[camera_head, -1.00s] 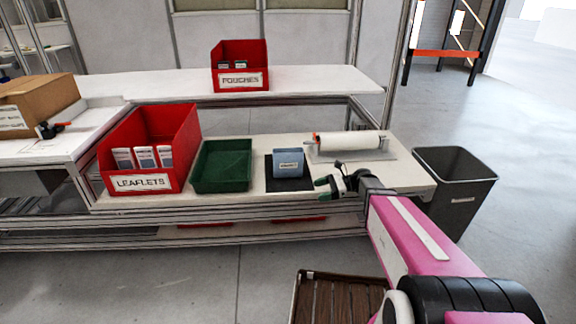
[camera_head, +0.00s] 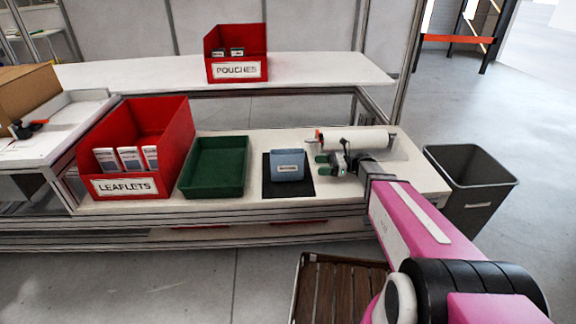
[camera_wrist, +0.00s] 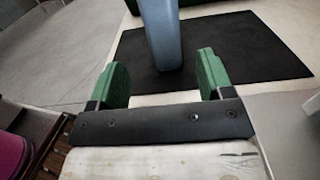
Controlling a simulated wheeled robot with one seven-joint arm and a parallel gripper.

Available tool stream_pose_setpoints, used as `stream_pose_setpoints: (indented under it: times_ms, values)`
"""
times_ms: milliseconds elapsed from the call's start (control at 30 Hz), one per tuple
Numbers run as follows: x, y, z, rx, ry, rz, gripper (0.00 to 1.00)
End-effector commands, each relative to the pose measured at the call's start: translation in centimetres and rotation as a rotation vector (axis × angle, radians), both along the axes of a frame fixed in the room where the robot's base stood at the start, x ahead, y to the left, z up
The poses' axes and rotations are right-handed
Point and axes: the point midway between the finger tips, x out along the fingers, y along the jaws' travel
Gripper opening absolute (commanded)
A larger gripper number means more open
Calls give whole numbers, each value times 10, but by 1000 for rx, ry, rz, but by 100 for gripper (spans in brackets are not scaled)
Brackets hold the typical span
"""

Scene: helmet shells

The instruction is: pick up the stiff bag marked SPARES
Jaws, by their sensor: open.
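A stiff blue bag (camera_head: 288,165) stands on a black mat (camera_head: 301,186) on the white bench. It has a small white label, too small to read. My gripper (camera_head: 321,164) is just right of the bag, with its green fingers open and empty. In the wrist view the bag (camera_wrist: 161,32) rises beyond the open fingers (camera_wrist: 160,82), lined up with the gap between them. The bag's top is cut off there, and its foot rests on the black mat (camera_wrist: 225,50).
A green tray (camera_head: 215,190) and a red LEAFLETS bin (camera_head: 180,135) stand left of the mat. A roll (camera_head: 358,140) lies behind my gripper. A red POUCHES bin (camera_head: 236,72) is on the upper shelf. A grey waste bin (camera_head: 478,190) stands at the right.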

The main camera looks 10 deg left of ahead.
Motion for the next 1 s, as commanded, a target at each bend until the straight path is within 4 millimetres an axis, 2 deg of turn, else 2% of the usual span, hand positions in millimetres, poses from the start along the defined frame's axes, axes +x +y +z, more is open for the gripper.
stream_pose_setpoints:
  times_ms: [233,533,800,1000]
  values:
    - [-9,35,0,0,0,2,73]
    - [-13,56,-3,0,0,1,73]
    - [-19,91,-6,0,0,1,73]
    - [-20,97,-6,0,0,0,73]
